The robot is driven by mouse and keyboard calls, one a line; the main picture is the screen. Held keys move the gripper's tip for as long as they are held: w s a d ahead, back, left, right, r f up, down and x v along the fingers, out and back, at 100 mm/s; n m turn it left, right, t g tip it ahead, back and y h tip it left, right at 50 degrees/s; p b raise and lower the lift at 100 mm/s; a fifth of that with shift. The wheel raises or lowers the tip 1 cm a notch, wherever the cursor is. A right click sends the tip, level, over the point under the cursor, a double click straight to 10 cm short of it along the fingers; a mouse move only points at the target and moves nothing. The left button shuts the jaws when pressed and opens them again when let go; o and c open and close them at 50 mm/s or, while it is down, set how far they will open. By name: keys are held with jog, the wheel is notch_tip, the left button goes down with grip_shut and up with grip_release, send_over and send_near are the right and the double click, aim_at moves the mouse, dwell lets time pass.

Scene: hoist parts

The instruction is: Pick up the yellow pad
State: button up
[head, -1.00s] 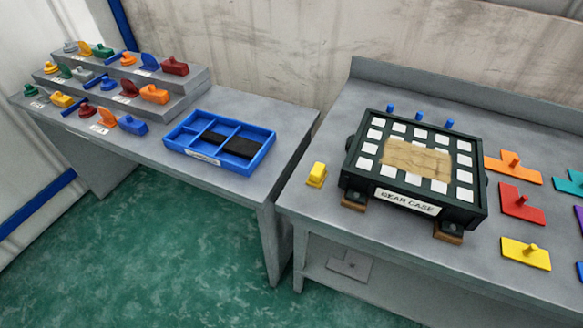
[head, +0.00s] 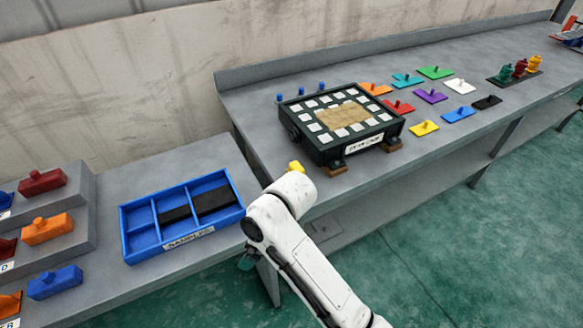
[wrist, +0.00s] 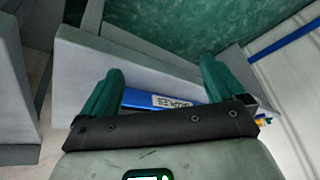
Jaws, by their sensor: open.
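A flat yellow piece with a small peg (head: 423,128) lies on the right bench, in front of the gear case's right side. A small yellow block (head: 296,166) is on the same bench left of the gear case, partly hidden behind my arm. I cannot tell from its look alone which one is called the pad. My gripper (wrist: 162,88) is open and empty in the wrist view, its two green fingers apart.
The gear case (head: 318,150) stands on the right bench. Several coloured pegged plates, such as a purple one (head: 431,96) and a blue one (head: 459,115), lie right of it. A blue divided tray (head: 131,240) is on the left bench beside a stepped rack (head: 78,206).

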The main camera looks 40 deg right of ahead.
jog(key=w+r+n, duration=0.1)
jog(key=w, duration=0.1)
jog(key=w+d+r+n, duration=0.1)
jog(key=w, duration=0.1)
jog(key=w+r+n, duration=0.1)
jog(key=w, duration=0.1)
jog(key=shift+w+d+g, duration=0.3)
jog(key=shift+w, duration=0.1)
jog(key=w+d+r+n, duration=0.3)
jog(key=w+d, duration=0.1)
jog(key=d, duration=0.1)
jog(key=n+g+h, duration=0.3)
send_near(297, 166)
jog(key=shift+w+p, duration=0.35)
jog(key=shift+p, duration=0.05)
jog(key=shift+d+f, duration=0.15)
jog(key=shift+f, duration=0.2)
notch_tip(297, 166, down, 4)
jog(key=shift+f, duration=0.2)
jog(key=shift+s+f+p, duration=0.15)
jog(key=shift+f+p, duration=0.2)
jog(key=shift+f, duration=1)
jog(key=shift+s+f+p, duration=0.1)
jog(key=shift+f+p, duration=0.2)
jog(key=shift+f, duration=1.1)
jog(key=shift+a, duration=0.2)
